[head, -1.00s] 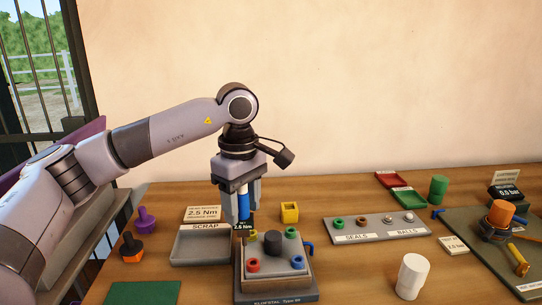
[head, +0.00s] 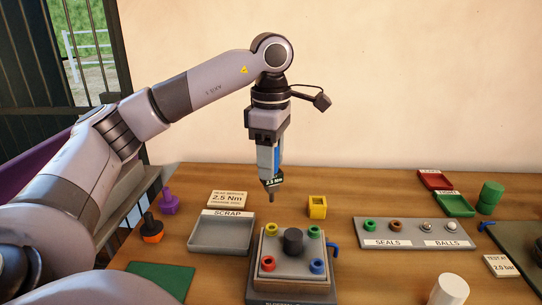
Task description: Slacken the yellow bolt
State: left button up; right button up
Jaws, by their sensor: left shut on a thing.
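The yellow bolt (head: 271,229) is at the back left corner of the grey valve block (head: 293,250), which also carries green, red and blue bolts around a black central knob (head: 293,240). My left gripper (head: 271,160) is shut on a blue screwdriver (head: 276,157) with a dark "2.5 Nm" collar. The driver hangs nearly upright, its dark bit pointing down. The bit tip is above the yellow bolt in the picture and apart from it. Whether the yellow bolt is loose cannot be told. My right gripper is not in view.
A grey scrap tray (head: 221,235) lies left of the block. A yellow cube-like part (head: 317,207) stands behind it, and a seals and balls tray (head: 416,233) lies right. A white cylinder (head: 449,291) stands at front right.

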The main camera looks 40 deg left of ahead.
aim_at(272, 193)
pick_arm(q)
jog(key=shift+f+b, duration=1.85)
jog(key=shift+f, duration=1)
jog(key=shift+p, duration=0.45)
jog(key=shift+f+b, duration=0.85)
jog(key=shift+f, duration=0.35)
jog(key=o, duration=1.3)
jog(key=shift+o, duration=0.2)
